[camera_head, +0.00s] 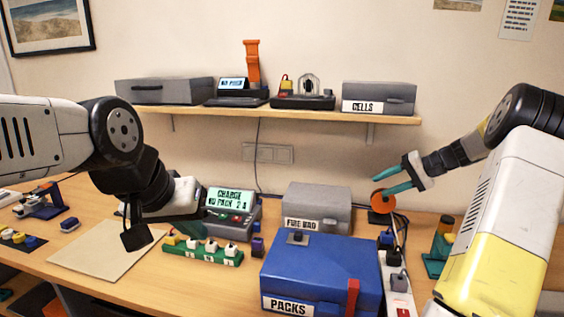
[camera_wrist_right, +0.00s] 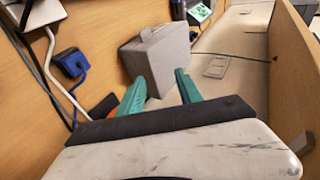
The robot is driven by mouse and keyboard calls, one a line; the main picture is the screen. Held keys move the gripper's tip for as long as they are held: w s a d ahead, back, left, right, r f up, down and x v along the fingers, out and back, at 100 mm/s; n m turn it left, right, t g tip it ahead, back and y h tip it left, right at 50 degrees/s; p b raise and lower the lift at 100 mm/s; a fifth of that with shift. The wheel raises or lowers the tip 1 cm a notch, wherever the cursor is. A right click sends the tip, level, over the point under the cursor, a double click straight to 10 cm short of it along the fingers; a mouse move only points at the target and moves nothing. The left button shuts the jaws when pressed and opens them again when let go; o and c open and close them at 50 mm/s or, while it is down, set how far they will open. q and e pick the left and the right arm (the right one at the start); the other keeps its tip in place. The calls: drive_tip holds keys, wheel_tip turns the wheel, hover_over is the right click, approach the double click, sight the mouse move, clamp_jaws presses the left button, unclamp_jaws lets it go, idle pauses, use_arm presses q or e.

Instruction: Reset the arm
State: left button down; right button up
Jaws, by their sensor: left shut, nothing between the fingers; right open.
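My left gripper (camera_head: 193,222) comes in from the left and hangs low over the desk, beside the charger and the green cell strip. Its teal fingers are partly hidden behind my wrist, and they are shut and empty. My right gripper (camera_head: 386,183) is raised in front of the wall at the right, its two teal fingers apart with nothing between them. In the right wrist view its fingers (camera_wrist_right: 162,80) are also spread, with the grey box (camera_wrist_right: 165,55) beyond them. An orange disc (camera_head: 381,201) shows just below the right fingers in the head view.
A blue PACKS case (camera_head: 322,268) and a grey FIRE BAG box (camera_head: 318,203) stand mid-desk. The charger (camera_head: 232,212) and green strip (camera_head: 203,252) are to their left. A power strip (camera_head: 397,280) lies right of the case. A shelf (camera_head: 280,112) spans the wall. The beige mat (camera_head: 95,255) is clear.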

drive_tip(key=s+a+r+n+g+h, duration=0.1)
drive_tip(key=s+a+r+h, duration=0.1)
drive_tip(key=s+a+r, duration=0.35)
drive_tip(key=s+a+r+n+g+h, duration=0.1)
drive_tip(key=s+a+r+h, duration=0.15)
drive_tip(key=s+a, duration=0.6)
drive_tip(key=s+a+n+t+h, duration=0.1)
drive_tip(key=s+a, duration=0.1)
drive_tip(key=s, duration=0.7)
drive_tip(key=s+a+n+t+h, duration=0.1)
drive_tip(key=s+a+t, duration=0.1)
drive_tip(key=s, duration=0.7)
drive_tip(key=shift+s+a+n+h, duration=0.35)
drive_tip(key=shift+s+a+n, duration=0.05)
drive_tip(key=shift+a, duration=0.45)
drive_tip(key=shift+f, duration=0.1)
